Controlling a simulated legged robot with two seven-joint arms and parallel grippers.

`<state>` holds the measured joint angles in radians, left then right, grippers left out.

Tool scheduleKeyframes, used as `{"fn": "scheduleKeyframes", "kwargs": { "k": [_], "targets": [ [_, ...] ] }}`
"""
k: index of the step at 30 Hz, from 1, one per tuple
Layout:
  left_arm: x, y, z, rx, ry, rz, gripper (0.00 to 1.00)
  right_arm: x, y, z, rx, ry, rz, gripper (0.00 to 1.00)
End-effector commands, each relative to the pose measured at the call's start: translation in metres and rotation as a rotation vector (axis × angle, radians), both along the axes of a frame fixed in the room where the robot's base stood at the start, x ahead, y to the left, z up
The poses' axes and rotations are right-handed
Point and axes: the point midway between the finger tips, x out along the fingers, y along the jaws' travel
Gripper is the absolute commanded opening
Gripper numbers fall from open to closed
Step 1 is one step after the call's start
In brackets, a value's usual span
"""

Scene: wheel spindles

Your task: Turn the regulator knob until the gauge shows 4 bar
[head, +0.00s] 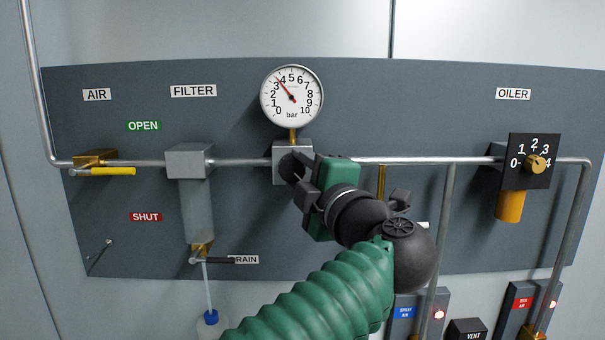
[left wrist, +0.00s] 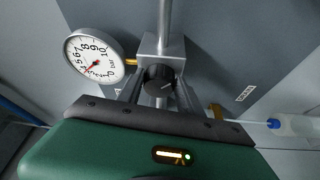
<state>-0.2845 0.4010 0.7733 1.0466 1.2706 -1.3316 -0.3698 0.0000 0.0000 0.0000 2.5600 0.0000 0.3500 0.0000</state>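The gauge (head: 291,96) is a round white dial marked 0 to 10 bar. Its red needle points between 3 and 4, close to the 4. It also shows sideways in the left wrist view (left wrist: 95,56). Below it is the grey regulator block (head: 279,174) with a black knob (head: 290,166). In the left wrist view the knob (left wrist: 159,80) has a pale mark on its face. My left gripper (head: 305,176) is at the knob, a finger on either side of it (left wrist: 158,92). Whether the fingers touch the knob is unclear. My right gripper is out of view.
A filter (head: 197,200) hangs left of the regulator, with a yellow-handled valve (head: 106,171) further left. An oiler with a brass knob (head: 536,164) is at the right. A pipe (head: 420,161) crosses the panel. Boxes (head: 405,310) stand below.

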Motion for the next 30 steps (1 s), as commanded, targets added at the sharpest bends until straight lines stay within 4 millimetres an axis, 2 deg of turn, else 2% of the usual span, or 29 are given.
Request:
{"fn": "scheduleKeyframes", "kwargs": {
  "k": [1, 5, 13, 16, 20, 25, 30],
  "targets": [
    [0.0, 0.0, -0.002, 0.0, 0.005, 0.0, 0.49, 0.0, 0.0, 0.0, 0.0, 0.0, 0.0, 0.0],
    [0.0, 0.0, -0.002, 0.001, 0.004, 0.0, 0.64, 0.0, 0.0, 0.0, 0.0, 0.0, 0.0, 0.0],
    [0.0, -0.001, -0.002, 0.001, 0.002, -0.001, 0.64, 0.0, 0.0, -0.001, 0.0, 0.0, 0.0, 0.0],
    [-0.008, -0.005, -0.004, 0.002, 0.001, -0.002, 0.64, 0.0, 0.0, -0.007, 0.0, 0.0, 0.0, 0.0],
    [-0.033, -0.015, -0.009, 0.0, 0.0, -0.004, 0.64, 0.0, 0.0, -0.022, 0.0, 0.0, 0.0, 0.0],
    [-0.08, -0.035, -0.013, 0.0, 0.0, -0.006, 0.64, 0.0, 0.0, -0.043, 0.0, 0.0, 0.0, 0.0],
    [-0.122, -0.053, -0.015, 0.001, 0.003, -0.006, 0.64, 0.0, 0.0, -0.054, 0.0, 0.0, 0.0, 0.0]
  ]
}}
